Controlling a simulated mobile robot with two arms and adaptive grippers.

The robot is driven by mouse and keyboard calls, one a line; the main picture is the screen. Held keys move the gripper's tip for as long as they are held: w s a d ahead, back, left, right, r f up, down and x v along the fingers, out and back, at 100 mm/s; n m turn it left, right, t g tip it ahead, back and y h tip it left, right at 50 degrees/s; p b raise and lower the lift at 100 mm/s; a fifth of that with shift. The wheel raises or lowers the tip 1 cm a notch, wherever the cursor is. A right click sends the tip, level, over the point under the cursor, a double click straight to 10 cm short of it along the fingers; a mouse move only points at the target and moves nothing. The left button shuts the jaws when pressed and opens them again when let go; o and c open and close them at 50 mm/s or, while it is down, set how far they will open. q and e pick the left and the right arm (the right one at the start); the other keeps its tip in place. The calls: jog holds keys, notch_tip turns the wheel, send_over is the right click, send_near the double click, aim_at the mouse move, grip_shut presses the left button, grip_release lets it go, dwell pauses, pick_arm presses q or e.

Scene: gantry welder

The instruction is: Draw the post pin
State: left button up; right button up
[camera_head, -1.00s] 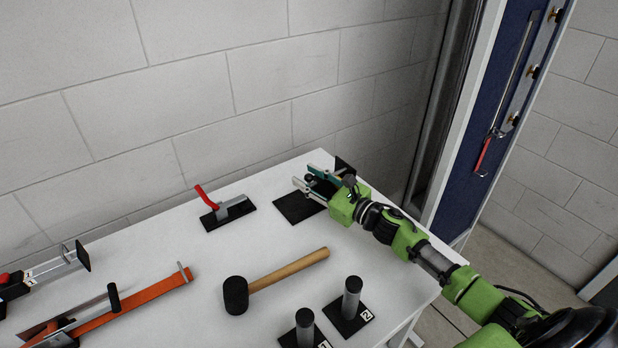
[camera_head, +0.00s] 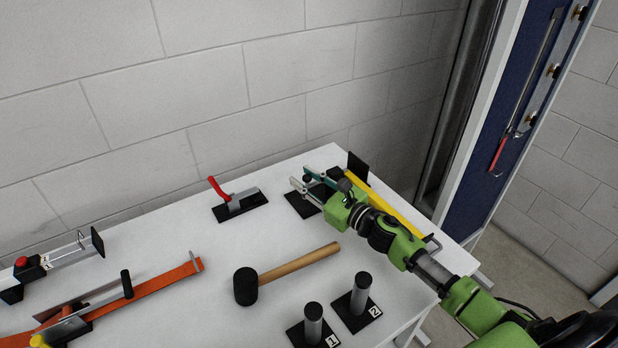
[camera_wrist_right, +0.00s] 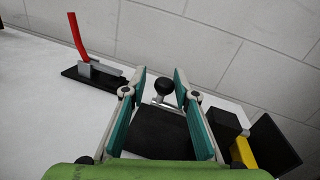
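A black ball knob (camera_wrist_right: 165,86) sits on a small metal bracket over a black base plate (camera_wrist_right: 160,131). I take it for the post pin, but its shaft is hidden. My right gripper (camera_head: 301,176) is open at the back right of the white table. In the right wrist view its teal-lined fingers (camera_wrist_right: 160,73) stand on either side of the knob, with visible gaps and nothing gripped. The head view partly hides the knob (camera_head: 307,180) among the fingers. My left gripper is not in view.
A yellow bar (camera_head: 385,205) lies right of my gripper, near a black upright plate (camera_head: 357,167). A red-handled clamp (camera_head: 238,202) and a mallet (camera_head: 290,271) are left of it. Two posts (camera_head: 313,325) (camera_head: 359,296) stand in front. The wall is close behind.

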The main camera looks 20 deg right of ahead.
dwell(0.3)
jog(key=v, duration=1.2)
jog(key=shift+a, duration=0.15)
jog(key=shift+r, duration=0.2)
